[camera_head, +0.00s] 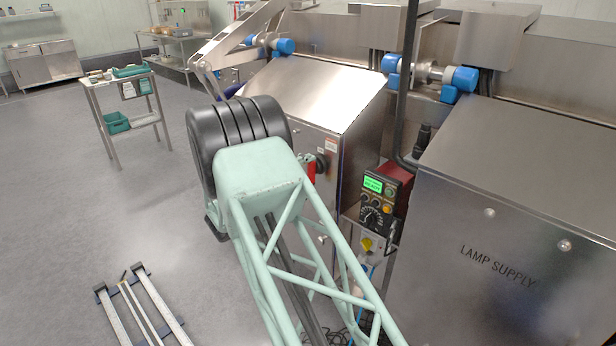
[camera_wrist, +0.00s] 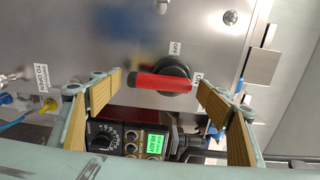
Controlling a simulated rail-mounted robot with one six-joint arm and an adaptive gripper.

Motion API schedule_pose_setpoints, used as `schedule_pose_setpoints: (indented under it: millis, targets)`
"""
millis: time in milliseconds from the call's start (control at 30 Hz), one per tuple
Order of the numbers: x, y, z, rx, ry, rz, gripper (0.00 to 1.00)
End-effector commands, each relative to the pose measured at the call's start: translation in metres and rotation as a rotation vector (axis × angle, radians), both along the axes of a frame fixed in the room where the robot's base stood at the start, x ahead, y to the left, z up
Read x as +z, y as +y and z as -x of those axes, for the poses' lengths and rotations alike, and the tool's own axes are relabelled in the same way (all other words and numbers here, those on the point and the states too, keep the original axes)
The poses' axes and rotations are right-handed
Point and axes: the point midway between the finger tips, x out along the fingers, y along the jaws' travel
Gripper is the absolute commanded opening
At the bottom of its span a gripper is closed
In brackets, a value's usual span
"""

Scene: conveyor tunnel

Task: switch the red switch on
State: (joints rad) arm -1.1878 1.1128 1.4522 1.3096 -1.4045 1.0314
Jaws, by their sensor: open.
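The red switch (camera_wrist: 158,83) is a red bar handle on a round black base (camera_wrist: 178,69) on a steel panel. In the wrist view the bar lies nearly level, its longer end to the left. An OFF label (camera_wrist: 175,47) is above the base and an ON label (camera_wrist: 198,78) is at its right. My gripper (camera_wrist: 160,86) is open, its padded fingers on either side of the bar with gaps.
A control box (camera_head: 378,200) with dial and green screen sits right of the switch in the head view; it is below it in the wrist view (camera_wrist: 130,139). The LAMP SUPPLY cabinet (camera_head: 520,200) stands at right. A table (camera_head: 130,79) stands at left, with open floor.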

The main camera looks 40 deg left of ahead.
Motion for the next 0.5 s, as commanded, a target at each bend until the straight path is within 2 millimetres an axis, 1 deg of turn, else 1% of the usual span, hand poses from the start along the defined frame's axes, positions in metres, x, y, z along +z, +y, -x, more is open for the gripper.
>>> schedule_pose_setpoints:
  millis: [167,267,367,500]
  targets:
    - [0.000,0.001,0.008,0.001,0.000,0.000,0.70]
    - [0.000,0.002,0.016,0.002,0.000,0.001,0.70]
    - [0.000,0.003,0.027,0.001,0.000,0.000,0.70]
    - [0.000,0.005,0.046,0.003,0.001,0.001,0.70]
